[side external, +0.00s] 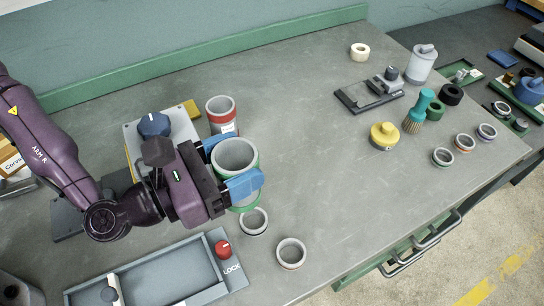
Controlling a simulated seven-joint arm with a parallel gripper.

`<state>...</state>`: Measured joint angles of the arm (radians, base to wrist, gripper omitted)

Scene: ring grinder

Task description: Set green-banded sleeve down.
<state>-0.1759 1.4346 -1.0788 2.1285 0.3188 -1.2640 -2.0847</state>
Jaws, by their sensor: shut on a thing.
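The green-banded sleeve (235,152) is a grey hollow cylinder with a green band near its lower end. My gripper (237,166) is shut on it, with blue finger pads on either side. The sleeve is roughly upright with its open top facing the camera. I cannot tell whether its lower end touches the bench. A red-banded sleeve (221,110) stands just behind it, upright on the grey bench (310,150).
Two rings (254,221) (290,253) lie in front of the gripper. A tray (150,278) with a red LOCK knob (223,249) is at front left. A blue-knobbed device (153,125) stands behind my wrist. A yellow pot (384,136) and brush (418,110) stand right. The bench centre is clear.

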